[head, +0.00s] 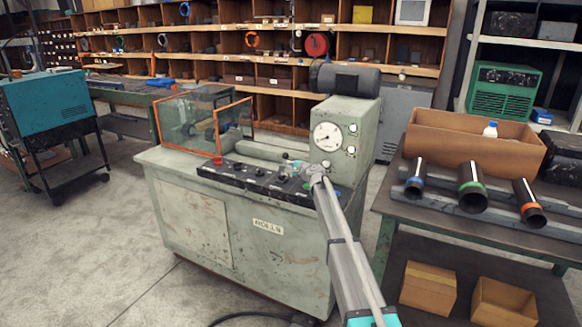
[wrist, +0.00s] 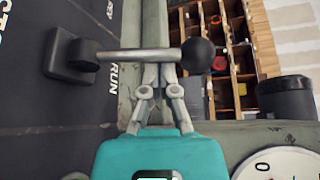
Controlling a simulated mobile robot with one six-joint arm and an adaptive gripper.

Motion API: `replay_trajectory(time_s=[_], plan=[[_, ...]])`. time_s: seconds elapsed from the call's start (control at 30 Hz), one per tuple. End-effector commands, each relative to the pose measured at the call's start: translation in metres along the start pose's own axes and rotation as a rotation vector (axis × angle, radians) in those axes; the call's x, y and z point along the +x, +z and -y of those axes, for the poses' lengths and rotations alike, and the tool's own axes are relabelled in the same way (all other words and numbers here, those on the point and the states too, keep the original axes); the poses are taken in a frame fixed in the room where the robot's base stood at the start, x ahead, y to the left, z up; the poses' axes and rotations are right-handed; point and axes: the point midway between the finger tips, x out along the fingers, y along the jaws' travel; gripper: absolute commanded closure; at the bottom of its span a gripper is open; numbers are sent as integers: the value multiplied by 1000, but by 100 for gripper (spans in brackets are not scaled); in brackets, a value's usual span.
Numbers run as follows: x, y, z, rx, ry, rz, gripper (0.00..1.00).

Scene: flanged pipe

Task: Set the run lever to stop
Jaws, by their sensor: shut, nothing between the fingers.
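The run lever (wrist: 135,55) is a metal rod with a black ball knob (wrist: 199,54) and a dark pivot block (wrist: 72,56). It stands out from the black control panel (head: 250,181) of the green machine. In the wrist view a "RUN" label (wrist: 125,77) is beside the rod, and a cut-off label reading "STO" (wrist: 5,18) is at the left edge. My gripper (wrist: 158,70) is shut and empty, its fingertips right at the rod between pivot and knob. I cannot tell if they touch it. In the head view my gripper (head: 300,168) is over the panel's right end and hides the lever's details.
A gauge housing (head: 344,140) with a dark motor on top stands just behind my gripper. A red button (head: 217,160) and an orange-framed clear guard (head: 205,118) are at the panel's left. A bench (head: 397,190) with flanged pipes stands at right. Open floor lies at left.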

Motion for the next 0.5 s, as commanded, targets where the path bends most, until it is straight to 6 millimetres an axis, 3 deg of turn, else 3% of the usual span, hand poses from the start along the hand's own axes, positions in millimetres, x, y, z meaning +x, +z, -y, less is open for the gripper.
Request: replay_trajectory(time_s=[0.5], plan=[[-11,2,3,-107,-65,-10,100]])
